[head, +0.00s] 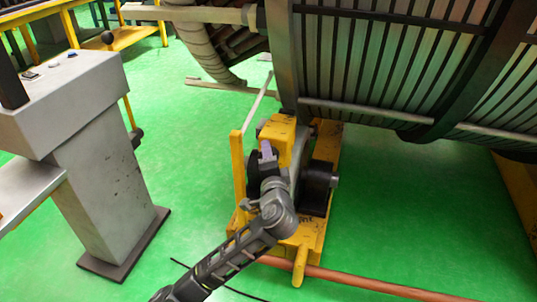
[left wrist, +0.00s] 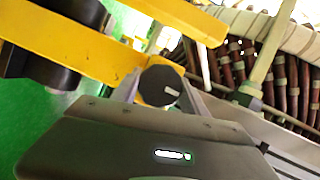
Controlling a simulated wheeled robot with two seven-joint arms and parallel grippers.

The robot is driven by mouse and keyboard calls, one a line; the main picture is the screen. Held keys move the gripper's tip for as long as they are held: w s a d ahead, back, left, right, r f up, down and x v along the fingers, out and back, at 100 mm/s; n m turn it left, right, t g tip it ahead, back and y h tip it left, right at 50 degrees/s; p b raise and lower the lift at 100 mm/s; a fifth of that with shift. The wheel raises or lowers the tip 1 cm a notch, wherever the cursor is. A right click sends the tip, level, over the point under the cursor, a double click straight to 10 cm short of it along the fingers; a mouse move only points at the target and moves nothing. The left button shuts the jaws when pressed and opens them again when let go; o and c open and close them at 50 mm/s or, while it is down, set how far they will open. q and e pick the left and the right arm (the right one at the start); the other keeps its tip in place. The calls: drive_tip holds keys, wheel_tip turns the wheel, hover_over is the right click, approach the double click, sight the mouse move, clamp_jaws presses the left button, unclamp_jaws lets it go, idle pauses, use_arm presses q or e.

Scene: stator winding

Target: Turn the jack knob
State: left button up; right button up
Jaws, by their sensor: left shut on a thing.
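The jack is a yellow frame (head: 318,225) with black rollers (head: 318,188), standing on the floor under the large stator. My left gripper (left wrist: 160,92) is shut on the knob. In the head view my left arm comes up from the bottom and reaches over the jack; it hides the knob and the fingertips there. Yellow bars of the jack (left wrist: 75,48) show behind the knob in the wrist view. My right gripper is not in view.
The large ribbed stator (head: 400,65) hangs over the jack at the top right. A grey console (head: 95,170) stands at the left. A reddish pipe (head: 370,284) runs along the floor in front of the jack. Green floor (head: 195,155) is open between console and jack.

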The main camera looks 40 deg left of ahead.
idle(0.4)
use_arm(q)
drive_tip(key=o, duration=1.4)
drive_tip(key=shift+c, duration=0.2)
drive_tip(key=shift+s+r+p, duration=0.1)
drive_tip(key=shift+r+p, duration=0.05)
drive_tip(key=shift+p, duration=0.25)
drive_tip(key=p+v, duration=0.7)
drive_tip(key=p, duration=0.4)
drive_tip(key=shift+s+d, duration=0.2)
drive_tip(key=shift+d, duration=0.05)
